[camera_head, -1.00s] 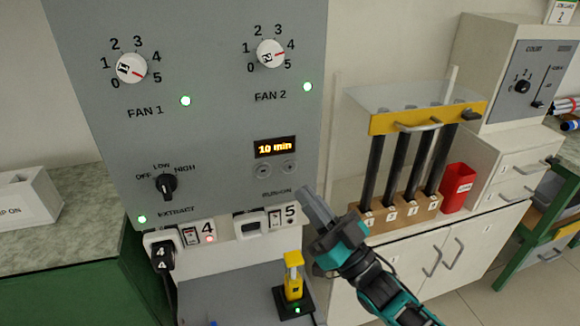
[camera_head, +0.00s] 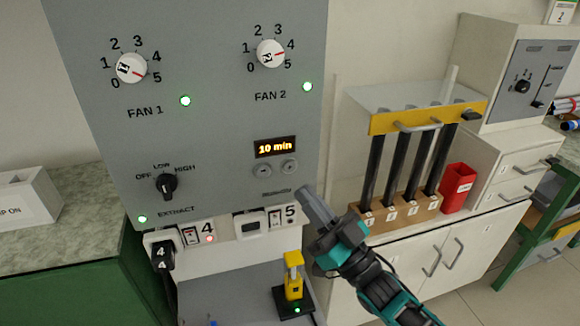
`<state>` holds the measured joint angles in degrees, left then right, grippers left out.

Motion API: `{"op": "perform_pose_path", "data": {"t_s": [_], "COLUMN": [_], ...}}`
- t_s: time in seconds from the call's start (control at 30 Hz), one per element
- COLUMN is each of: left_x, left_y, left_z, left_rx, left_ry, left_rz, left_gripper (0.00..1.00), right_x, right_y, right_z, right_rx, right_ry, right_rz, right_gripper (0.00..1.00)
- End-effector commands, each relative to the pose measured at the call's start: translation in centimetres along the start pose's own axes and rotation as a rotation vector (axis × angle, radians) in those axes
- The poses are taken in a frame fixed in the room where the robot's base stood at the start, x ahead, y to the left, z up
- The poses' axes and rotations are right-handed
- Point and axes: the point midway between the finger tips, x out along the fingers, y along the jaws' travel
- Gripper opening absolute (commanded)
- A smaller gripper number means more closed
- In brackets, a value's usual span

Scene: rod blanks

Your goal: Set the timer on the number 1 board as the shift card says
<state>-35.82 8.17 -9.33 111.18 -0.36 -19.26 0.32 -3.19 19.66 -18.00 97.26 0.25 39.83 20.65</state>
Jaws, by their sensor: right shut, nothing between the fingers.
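The grey board (camera_head: 220,120) faces me with its timer display (camera_head: 275,147) lit and reading "10 min". Two round buttons, a left one (camera_head: 262,170) and a right one (camera_head: 289,167), sit just below the display. The label under them is too blurred to read. My right gripper (camera_head: 309,198) is shut and empty, below and right of the buttons, apart from them at the board's lower right edge. No board number and no card that I can read as the shift card show. My left gripper is out of view.
Above are the FAN 1 knob (camera_head: 131,68) and FAN 2 knob (camera_head: 270,53); the EXTRACT switch (camera_head: 166,186) is lower left. Below are sockets 4 and 5 and a yellow device (camera_head: 293,275). A rod rack (camera_head: 400,205) and red cup (camera_head: 458,187) stand right.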

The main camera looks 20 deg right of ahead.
Motion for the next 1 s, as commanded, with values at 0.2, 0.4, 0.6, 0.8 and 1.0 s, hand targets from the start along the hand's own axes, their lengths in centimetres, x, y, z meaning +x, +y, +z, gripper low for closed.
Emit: {"op": "perform_pose_path", "data": {"t_s": [0.2,0.4,0.6,0.8,1.0], "left_x": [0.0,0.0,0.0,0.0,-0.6], "left_y": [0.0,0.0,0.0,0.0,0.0], "left_z": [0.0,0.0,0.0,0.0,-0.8], "left_rx": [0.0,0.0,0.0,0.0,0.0], "left_ry": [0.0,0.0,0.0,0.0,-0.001], "left_rz": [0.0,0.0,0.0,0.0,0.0], "left_gripper": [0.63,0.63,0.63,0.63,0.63], "right_x": [0.0,0.0,0.0,0.0,-1.0], "right_y": [0.0,0.0,0.0,0.0,-0.9], "right_z": [0.0,0.0,0.0,0.0,-1.0], "right_rx": [0.0,0.0,0.0,0.0,0.002], "right_ry": [0.0,0.0,0.0,0.0,-0.004], "right_rz": [0.0,0.0,0.0,0.0,-0.003], "right_gripper": [0.0,0.0,0.0,0.0,0.0]}}
